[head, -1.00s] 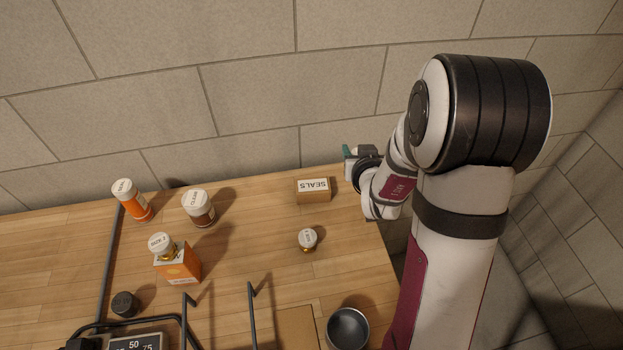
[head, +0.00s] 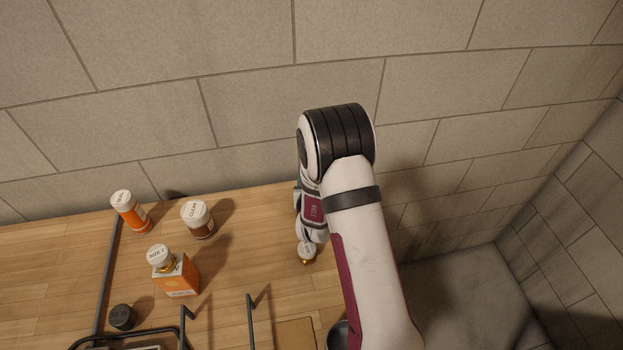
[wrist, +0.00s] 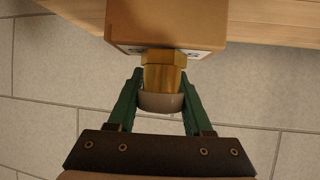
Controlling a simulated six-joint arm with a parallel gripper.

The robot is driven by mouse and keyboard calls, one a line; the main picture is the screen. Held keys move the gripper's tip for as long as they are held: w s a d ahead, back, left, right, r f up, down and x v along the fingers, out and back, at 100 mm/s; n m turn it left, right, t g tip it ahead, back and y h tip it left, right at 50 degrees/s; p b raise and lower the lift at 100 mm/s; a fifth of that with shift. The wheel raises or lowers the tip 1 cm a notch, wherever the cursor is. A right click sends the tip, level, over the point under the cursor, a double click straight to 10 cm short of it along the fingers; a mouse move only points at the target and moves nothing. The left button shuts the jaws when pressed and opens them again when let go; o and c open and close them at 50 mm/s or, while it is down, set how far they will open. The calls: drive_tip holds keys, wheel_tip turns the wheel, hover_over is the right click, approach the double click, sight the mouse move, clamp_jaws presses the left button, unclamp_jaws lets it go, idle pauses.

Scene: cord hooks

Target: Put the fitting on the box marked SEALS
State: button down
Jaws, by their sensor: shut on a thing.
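In the wrist view, my gripper (wrist: 160,80) has its green fingers shut on a brass fitting (wrist: 162,60) with a pale cap. The fitting overlaps the top of the labelled side of a brown cardboard box (wrist: 200,22). I cannot tell whether they touch. In the head view my arm hides the SEALS box and nearly all of my gripper. Another white-capped brass fitting (head: 307,252) stands on the table below my wrist. A similar one (head: 161,258) sits on an orange box (head: 180,278).
An orange bottle (head: 131,212) and a brown jar (head: 199,222) stand at the back left of the wooden table (head: 60,265). A black knob (head: 122,317) and thin dark hooks (head: 251,315) are at the front. A dark bowl (head: 338,335) is partly hidden by my arm.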

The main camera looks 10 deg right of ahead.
drive_tip(key=shift+c, duration=1.6)
unclamp_jaws()
drive_tip(key=shift+s+r, duration=0.25)
drive_tip(key=shift+r, duration=0.05)
drive_tip(key=s+a+r+m+g+y, duration=0.1)
drive_tip(key=s+r+g, duration=0.3)
drive_tip(key=s, duration=0.8)
drive_tip(key=s+a+r+m+g+y, duration=0.1)
drive_tip(key=s+r+g, duration=0.3)
drive_tip(key=s, duration=0.9)
drive_tip(key=s+a+r+m+g+y, duration=0.1)
drive_tip(key=s+r+g, duration=0.3)
drive_tip(key=s+r, duration=0.4)
drive_tip(key=s+a+y, duration=0.1)
drive_tip(key=s, duration=0.4)
drive_tip(key=shift+s+a+r+m, duration=0.15)
drive_tip(key=shift+a+r+m, duration=0.15)
drive_tip(key=shift+a+r, duration=0.1)
